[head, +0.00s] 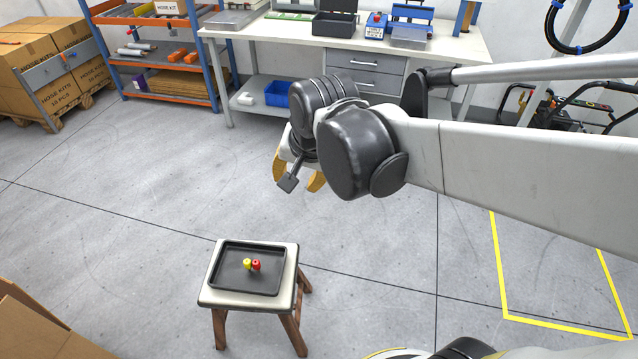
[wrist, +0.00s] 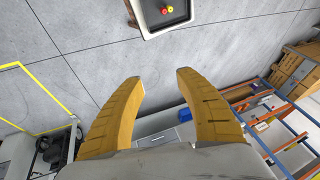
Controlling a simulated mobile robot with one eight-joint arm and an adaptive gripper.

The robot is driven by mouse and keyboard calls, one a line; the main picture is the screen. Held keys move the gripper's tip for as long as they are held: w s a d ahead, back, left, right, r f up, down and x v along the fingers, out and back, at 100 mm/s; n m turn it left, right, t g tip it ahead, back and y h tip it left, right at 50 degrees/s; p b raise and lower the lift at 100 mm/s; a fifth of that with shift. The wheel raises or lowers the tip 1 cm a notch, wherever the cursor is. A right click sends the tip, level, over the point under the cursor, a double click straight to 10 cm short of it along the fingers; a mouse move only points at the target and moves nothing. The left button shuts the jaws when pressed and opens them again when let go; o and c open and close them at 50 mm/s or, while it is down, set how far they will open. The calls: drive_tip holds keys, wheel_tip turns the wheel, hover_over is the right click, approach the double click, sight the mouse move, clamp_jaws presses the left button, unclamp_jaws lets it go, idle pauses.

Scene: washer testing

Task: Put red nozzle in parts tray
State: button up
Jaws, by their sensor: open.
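The red nozzle (head: 256,265) sits in a shallow black tray (head: 228,283) on a small stool, right beside a yellow nozzle (head: 247,264). In the wrist view the red nozzle (wrist: 164,11) and yellow nozzle (wrist: 170,8) show at the top edge, where the tray is partly cut off. I cannot tell whether this black tray is the parts tray; no other tray is clearly marked as one. My gripper (head: 297,180) is above the floor, beyond the stool and apart from the nozzles. In the wrist view my gripper (wrist: 160,78) has its yellow fingers spread, with nothing between them.
The white-topped stool (head: 212,295) stands on open floor. A workbench (head: 270,30) with boxes and drawers is at the back, with a blue bin (head: 277,94) below. An orange shelf (head: 150,62) and cardboard boxes (head: 30,50) are at the left. A cardboard box (head: 35,330) is front left.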

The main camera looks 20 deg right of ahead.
drive_tip(key=s+d+n+t, duration=0.2)
drive_tip(key=s+n, duration=0.4)
drive_tip(key=s, duration=0.4)
drive_tip(key=shift+s+d+r+n, duration=0.3)
drive_tip(key=shift+s+d+n, duration=0.1)
drive_tip(key=shift+d, duration=0.2)
